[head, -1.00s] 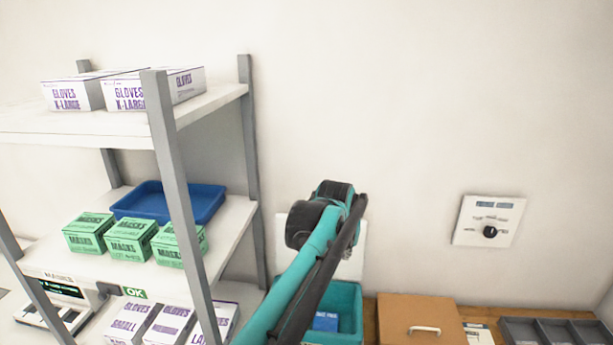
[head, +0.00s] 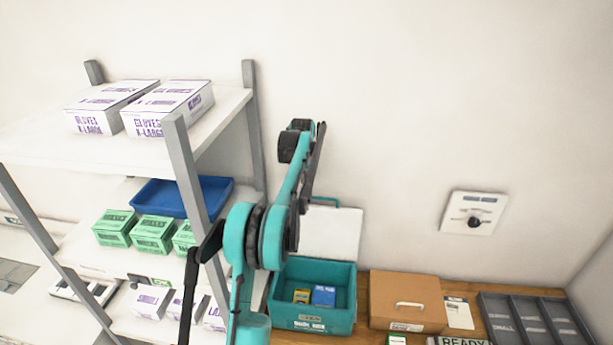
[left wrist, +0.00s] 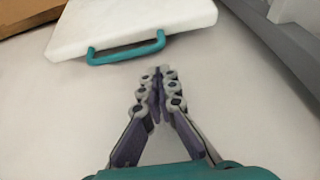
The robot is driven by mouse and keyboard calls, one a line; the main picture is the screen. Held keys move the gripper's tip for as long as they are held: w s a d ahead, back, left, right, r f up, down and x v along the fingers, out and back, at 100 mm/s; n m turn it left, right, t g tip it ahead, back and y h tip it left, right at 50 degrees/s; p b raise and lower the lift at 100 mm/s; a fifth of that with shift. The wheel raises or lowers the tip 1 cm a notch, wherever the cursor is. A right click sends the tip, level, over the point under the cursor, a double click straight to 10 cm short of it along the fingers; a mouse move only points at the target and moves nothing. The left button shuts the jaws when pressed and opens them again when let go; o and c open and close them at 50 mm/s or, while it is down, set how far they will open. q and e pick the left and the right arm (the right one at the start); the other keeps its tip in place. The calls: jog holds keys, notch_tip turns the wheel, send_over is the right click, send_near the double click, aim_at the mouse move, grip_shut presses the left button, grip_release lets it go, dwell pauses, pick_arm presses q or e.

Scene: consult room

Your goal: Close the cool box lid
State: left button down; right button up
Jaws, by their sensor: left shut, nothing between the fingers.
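The cool box is an open teal box (head: 312,317) on the wooden counter, with small yellow and blue packs inside. Its white lid (head: 335,235) stands raised at the back of the box, near the wall. The lid's teal handle is at the lid's free edge. In the left wrist view the lid (left wrist: 135,22) and its handle (left wrist: 127,50) show just beyond my left gripper (left wrist: 158,75). That gripper is shut and empty, its fingertips apart from the handle. In the head view my left arm partly covers the lid's left side. My right gripper is not in view.
A shelf rack (head: 190,180) with glove boxes, mask boxes and a blue tray (head: 180,197) stands close on the left. A brown box (head: 405,300) is right of the cool box, then a grey divided tray (head: 535,325). A control panel (head: 473,213) is on the wall.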

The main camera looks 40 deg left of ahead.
aim_at(307, 190)
pick_arm(q)
jog(key=shift+p+x, duration=0.45)
jog(key=shift+x, duration=2.5)
